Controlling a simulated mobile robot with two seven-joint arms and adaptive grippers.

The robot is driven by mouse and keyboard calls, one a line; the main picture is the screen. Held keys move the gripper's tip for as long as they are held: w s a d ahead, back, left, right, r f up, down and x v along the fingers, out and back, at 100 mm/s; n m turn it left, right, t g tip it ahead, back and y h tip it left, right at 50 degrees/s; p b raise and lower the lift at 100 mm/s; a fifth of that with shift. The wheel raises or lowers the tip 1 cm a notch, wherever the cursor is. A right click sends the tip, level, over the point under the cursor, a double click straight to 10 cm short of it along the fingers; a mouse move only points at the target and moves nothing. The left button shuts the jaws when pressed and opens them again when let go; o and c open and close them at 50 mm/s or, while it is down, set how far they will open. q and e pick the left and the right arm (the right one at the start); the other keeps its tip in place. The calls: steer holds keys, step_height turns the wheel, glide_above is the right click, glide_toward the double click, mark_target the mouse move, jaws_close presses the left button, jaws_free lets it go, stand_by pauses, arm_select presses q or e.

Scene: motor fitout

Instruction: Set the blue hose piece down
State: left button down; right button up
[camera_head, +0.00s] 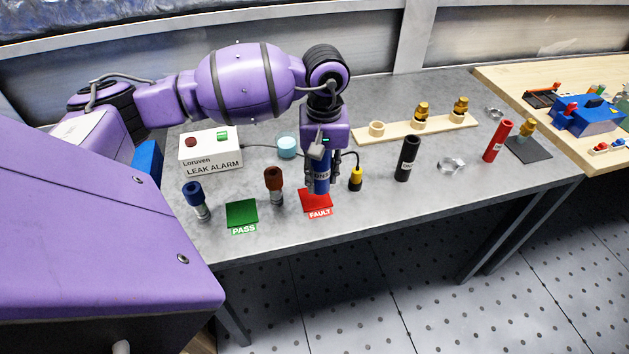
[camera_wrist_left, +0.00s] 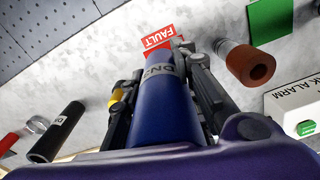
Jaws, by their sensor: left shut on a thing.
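The blue hose piece (camera_head: 320,177) is a dark blue tube with a grey label, held upright in my left gripper (camera_head: 321,183). In the left wrist view the blue hose piece (camera_wrist_left: 167,112) stands between the two fingers of the left gripper (camera_wrist_left: 165,105), which are shut on it. Its lower end is over or on the red FAULT pad (camera_head: 317,204); I cannot tell whether it touches. The pad also shows in the left wrist view (camera_wrist_left: 160,36). The green PASS pad (camera_head: 242,213) lies to the left and is empty. My right gripper is not in view.
A brown-topped fitting (camera_head: 273,185) and a blue-topped fitting (camera_head: 196,201) stand near the pads. A yellow-black probe (camera_head: 355,179) is close right of the gripper. A black hose (camera_head: 407,158), red hose (camera_head: 497,141) and leak alarm box (camera_head: 211,152) stand on the grey table (camera_head: 440,195).

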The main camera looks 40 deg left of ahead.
mark_target(318, 174)
arm_select(q)
steer(key=shift+w+a+f, duration=0.25)
steer(key=shift+a+f, duration=0.1)
steer(key=shift+f, duration=0.1)
steer(key=shift+w+a+f, duration=0.2)
steer(key=shift+a+f, duration=0.1)
steer(key=shift+f, duration=0.15)
steer(key=shift+w+a+f, duration=0.1)
steer(key=shift+a+f, duration=0.2)
steer(key=shift+f, duration=0.1)
steer(key=f, duration=0.3)
steer(key=shift+w+a+f, duration=0.1)
steer(key=shift+a+f, duration=0.1)
steer(key=shift+f, duration=0.2)
steer(key=c, duration=1.8)
jaws_free()
steer(key=shift+f, duration=0.15)
steer(key=o, duration=0.5)
steer(key=shift+c, duration=0.2)
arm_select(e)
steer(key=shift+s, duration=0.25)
